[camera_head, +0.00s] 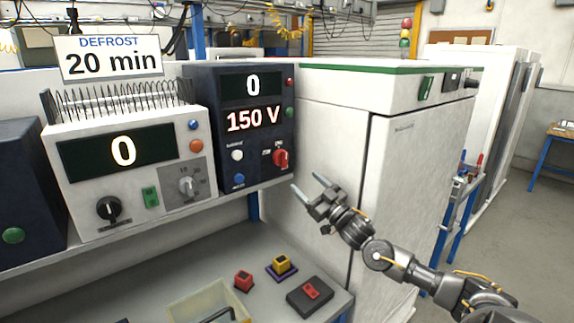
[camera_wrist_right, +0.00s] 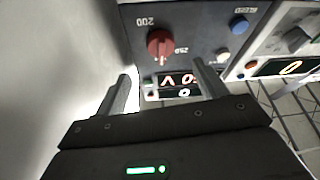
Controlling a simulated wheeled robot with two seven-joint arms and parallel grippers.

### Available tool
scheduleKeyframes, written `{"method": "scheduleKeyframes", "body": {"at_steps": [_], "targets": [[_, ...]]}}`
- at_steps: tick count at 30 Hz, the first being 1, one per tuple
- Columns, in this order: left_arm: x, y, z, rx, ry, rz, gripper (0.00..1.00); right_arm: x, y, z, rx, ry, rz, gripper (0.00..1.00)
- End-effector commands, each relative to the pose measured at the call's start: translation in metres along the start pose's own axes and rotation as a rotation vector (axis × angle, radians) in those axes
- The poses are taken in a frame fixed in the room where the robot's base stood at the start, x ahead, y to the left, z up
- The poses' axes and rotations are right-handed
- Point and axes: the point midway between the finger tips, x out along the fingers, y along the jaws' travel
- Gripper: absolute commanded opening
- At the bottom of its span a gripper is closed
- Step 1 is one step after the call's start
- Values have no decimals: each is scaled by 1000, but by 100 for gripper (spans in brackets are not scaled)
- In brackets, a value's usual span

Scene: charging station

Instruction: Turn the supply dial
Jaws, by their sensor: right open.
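The supply dial is a red knob (camera_head: 281,158) at the lower right of the dark blue supply unit (camera_head: 226,178). The unit's displays read 0 (camera_head: 253,84) and 150 V (camera_head: 253,118). In the right wrist view the red dial (camera_wrist_right: 160,43) appears upside down, with number labels around it, roughly between and beyond the finger tips. My right gripper (camera_head: 307,186) is open and empty, below and slightly right of the dial, apart from it. Its two fingers also show in the right wrist view (camera_wrist_right: 163,75). My left gripper is not in view.
A white unit (camera_head: 130,200) reading 0 stands left of the supply, under a "DEFROST 20 min" sign (camera_head: 112,59). A tall white cabinet (camera_head: 330,150) stands close on the right. Below are a bin (camera_head: 205,300), a red-and-black switch (camera_head: 310,292) and two small blocks.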

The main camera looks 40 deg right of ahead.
Motion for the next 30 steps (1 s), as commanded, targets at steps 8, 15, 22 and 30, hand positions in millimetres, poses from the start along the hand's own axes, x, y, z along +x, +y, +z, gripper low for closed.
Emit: {"method": "scheduleKeyframes", "body": {"at_steps": [8, 15, 22, 30], "targets": [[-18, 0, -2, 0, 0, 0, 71, 44, 1, -5, 1, 4, 2, 71], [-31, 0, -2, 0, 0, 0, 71, 82, 0, -3, 1, 1, 2, 71], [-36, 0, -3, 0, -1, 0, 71, 100, -1, -1, 1, -1, 0, 71], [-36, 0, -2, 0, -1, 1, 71, 102, -1, 0, 1, -2, -1, 71]]}}
